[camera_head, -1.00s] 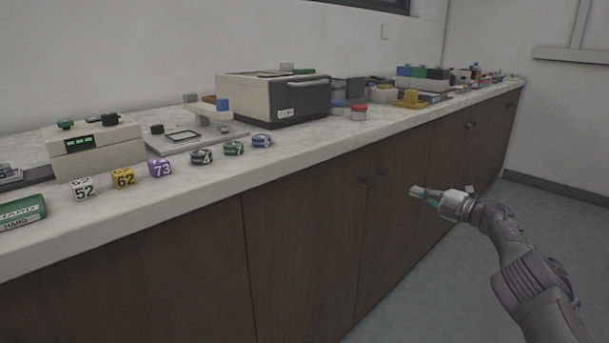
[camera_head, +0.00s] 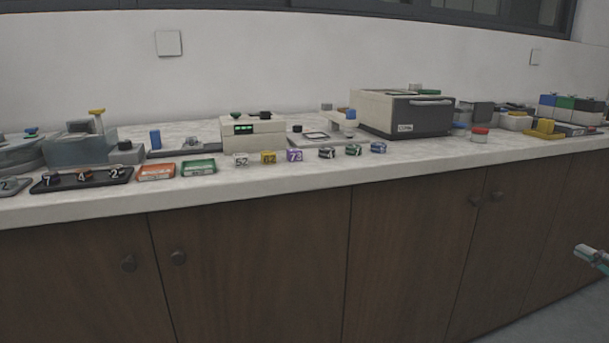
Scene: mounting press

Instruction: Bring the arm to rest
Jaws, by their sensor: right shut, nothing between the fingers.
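My right gripper (camera_head: 588,253) shows at the right edge, in front of the brown cabinet doors and below the counter's level. Its fingers are shut with nothing between them. It is well apart from the counter and touches nothing that I can see. Most of my right arm is cut off by the picture's edge. My left gripper is not in view.
A white counter (camera_head: 300,180) runs along the wall above brown cabinets (camera_head: 260,265). It bears several numbered pieces, a beige and black box machine (camera_head: 405,112), a small device with a green display (camera_head: 253,133) and a black tray (camera_head: 60,186). Grey floor (camera_head: 560,318) is bare at lower right.

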